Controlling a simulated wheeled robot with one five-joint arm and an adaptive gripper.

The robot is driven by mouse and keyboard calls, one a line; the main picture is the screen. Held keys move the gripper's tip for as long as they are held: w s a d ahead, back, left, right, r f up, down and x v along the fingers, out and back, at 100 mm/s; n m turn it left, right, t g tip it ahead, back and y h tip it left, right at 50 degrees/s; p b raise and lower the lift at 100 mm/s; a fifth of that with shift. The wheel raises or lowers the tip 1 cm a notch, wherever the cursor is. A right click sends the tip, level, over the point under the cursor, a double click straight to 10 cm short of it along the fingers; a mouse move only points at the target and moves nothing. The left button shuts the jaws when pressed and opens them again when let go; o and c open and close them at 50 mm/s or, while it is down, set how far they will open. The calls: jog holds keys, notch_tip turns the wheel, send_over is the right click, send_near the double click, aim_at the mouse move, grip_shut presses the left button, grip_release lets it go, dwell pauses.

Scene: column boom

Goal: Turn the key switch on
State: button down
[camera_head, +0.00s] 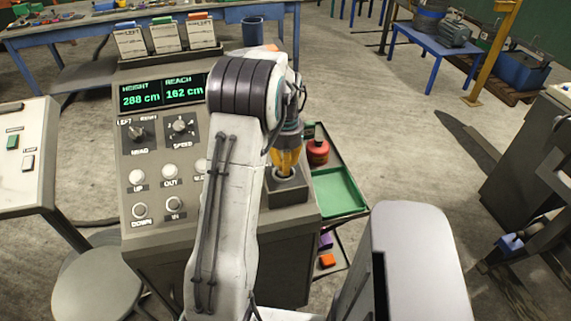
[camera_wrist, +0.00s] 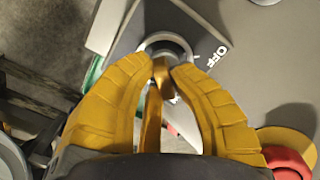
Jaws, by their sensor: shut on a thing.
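The key switch (camera_head: 284,174) is on a raised dark box at the right side of the grey control console (camera_head: 140,228). In the wrist view its round metal collar (camera_wrist: 166,43) shows, with a white OFF label to its right. A brass key (camera_wrist: 158,76) stands in the collar. My gripper (camera_wrist: 160,70) has its two yellow fingers shut on the key from both sides, tips close to the collar. In the head view my gripper (camera_head: 287,160) points down onto the switch, and the fingers hide the key. A white mark below the collar is mostly hidden by a finger.
The console has a display (camera_head: 163,92) reading height 288 cm and reach 162 cm, with knobs and several round buttons below. A green tray (camera_head: 340,190) and a red item (camera_head: 318,152) are right of the switch. A stool (camera_head: 97,286) stands at lower left.

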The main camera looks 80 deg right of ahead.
dwell(0.4)
jog(key=c, duration=1.1)
grip_release()
notch_tip(320, 180, up, 12)
dwell(0.5)
